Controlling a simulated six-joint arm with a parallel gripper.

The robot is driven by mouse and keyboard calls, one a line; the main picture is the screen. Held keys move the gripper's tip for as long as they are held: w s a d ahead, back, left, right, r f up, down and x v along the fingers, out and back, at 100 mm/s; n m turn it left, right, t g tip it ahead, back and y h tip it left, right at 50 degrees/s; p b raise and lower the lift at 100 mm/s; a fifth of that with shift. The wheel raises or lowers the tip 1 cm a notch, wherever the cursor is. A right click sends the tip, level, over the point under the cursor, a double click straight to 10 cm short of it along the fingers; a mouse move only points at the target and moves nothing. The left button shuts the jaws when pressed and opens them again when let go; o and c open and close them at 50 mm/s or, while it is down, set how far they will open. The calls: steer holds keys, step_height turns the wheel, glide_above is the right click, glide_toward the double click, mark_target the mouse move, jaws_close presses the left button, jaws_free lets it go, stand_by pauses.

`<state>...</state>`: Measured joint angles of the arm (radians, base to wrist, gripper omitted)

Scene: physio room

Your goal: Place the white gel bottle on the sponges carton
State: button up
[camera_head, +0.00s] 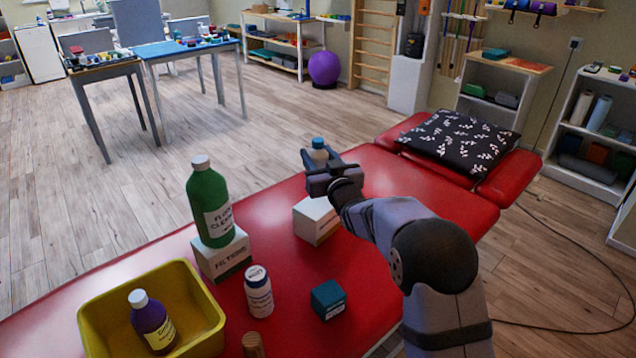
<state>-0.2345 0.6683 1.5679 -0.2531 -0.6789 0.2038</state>
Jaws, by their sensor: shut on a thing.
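My gripper (322,172) is shut on a white bottle with a blue cap (318,151), taken to be the gel bottle. Its cap and upper part show above the jaws; its lower part is hidden behind them. In the picture it appears upright over a white carton (312,222) on the red couch. I cannot read this carton's label, so I cannot confirm it is the sponges carton. I cannot tell whether the bottle touches the carton's top.
A green bottle (209,203) stands on another labelled carton (222,258). A yellow bin (95,318) holds a purple bottle (152,321). A patterned pillow (455,140) lies at the couch's far end.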

steer(key=shift+f, duration=3.1)
steer(key=shift+f, duration=0.15)
steer(key=o, duration=1.3)
steer(key=shift+c, duration=0.2)
steer(key=shift+r, duration=0.2)
steer(key=shift+s+d+f, duration=0.15)
steer(key=shift+s, duration=0.1)
steer(key=b+v, duration=0.1)
steer(key=v, duration=1)
steer(key=shift+s, duration=0.25)
